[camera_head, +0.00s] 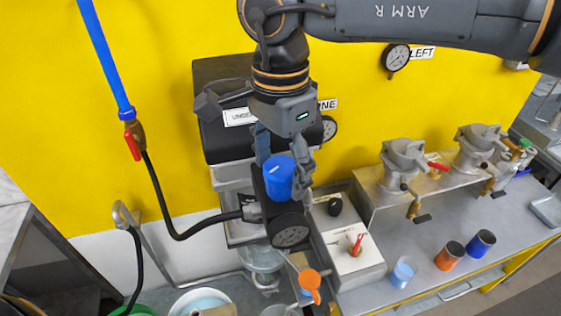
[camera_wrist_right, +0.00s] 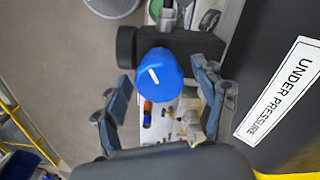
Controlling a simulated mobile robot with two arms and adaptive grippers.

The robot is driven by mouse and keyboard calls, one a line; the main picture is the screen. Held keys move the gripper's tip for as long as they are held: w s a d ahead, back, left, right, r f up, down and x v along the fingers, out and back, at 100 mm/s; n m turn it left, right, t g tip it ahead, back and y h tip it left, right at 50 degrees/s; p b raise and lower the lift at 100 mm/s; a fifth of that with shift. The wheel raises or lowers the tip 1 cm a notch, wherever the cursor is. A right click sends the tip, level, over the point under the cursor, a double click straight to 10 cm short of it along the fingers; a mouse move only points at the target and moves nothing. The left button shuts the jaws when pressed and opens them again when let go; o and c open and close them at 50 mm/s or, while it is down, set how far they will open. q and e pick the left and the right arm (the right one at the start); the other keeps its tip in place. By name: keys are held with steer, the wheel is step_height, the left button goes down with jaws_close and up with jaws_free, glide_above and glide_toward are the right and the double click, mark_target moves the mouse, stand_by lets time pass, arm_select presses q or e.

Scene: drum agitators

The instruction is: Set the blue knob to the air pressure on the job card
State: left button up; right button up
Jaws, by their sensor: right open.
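The blue knob (camera_head: 280,177) sits on top of a black regulator body, with a round gauge (camera_head: 290,236) on the regulator's front. In the right wrist view the knob (camera_wrist_right: 158,75) shows a white pointer line on its top. My right gripper (camera_head: 283,158) is over the knob from above. Its two fingers (camera_wrist_right: 160,98) are open, one at each side, with a gap to the knob in the wrist view. The gauge needle is too small to read. No job card can be made out. My left gripper is not in view.
A black box labelled "UNDER PRESSURE" (camera_wrist_right: 279,92) stands close beside the gripper. A black hose (camera_head: 180,232) runs to the regulator from the left. A control box (camera_head: 350,262) with a red lever is at the right. Cups (camera_head: 450,255) stand on the bench.

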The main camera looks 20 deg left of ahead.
steer(key=shift+f, duration=0.55)
steer(key=c, duration=1.2)
